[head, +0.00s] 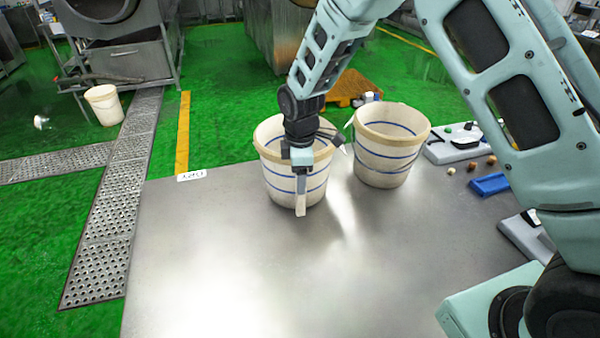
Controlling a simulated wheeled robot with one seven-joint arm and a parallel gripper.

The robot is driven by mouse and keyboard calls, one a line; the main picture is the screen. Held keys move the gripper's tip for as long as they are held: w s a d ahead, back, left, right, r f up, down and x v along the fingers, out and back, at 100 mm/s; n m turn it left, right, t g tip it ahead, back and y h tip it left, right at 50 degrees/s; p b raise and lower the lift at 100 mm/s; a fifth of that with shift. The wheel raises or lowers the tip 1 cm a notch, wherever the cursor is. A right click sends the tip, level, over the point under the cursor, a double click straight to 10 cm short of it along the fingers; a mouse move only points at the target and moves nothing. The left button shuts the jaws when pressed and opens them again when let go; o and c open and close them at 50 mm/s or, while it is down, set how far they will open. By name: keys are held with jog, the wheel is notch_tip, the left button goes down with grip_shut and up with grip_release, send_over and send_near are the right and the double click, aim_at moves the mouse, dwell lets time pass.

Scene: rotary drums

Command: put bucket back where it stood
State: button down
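Two cream buckets with blue stripes stand upright on the metal table (230,270). The left bucket (279,180) is below my gripper (301,190), and the right bucket (385,160) stands just beside it. A light finger of my gripper hangs in front of the left bucket's near wall. The other finger is not clearly seen, so I cannot tell whether the gripper grips the wall or only stands against it. My wrist hides part of the left bucket's rim and inside.
A white label (192,175) lies at the table's back left edge. A blue tray (490,184), small brown items and grey-white devices (462,143) lie at the right. Another bucket (104,104) stands by a drum machine (120,50). The table's front left is clear.

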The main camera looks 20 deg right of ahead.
jog(key=shift+f, duration=0.3)
jog(key=shift+c, duration=1.1)
grip_release()
jog(key=shift+r, duration=0.1)
jog(key=shift+s+r+p, duration=0.15)
jog(key=shift+r+p, duration=1.3)
jog(key=shift+r, duration=0.8)
jog(key=shift+s+r+p, duration=0.15)
jog(key=shift+r+p, duration=1.25)
jog(key=shift+r, duration=0.8)
jog(key=shift+a, duration=0.1)
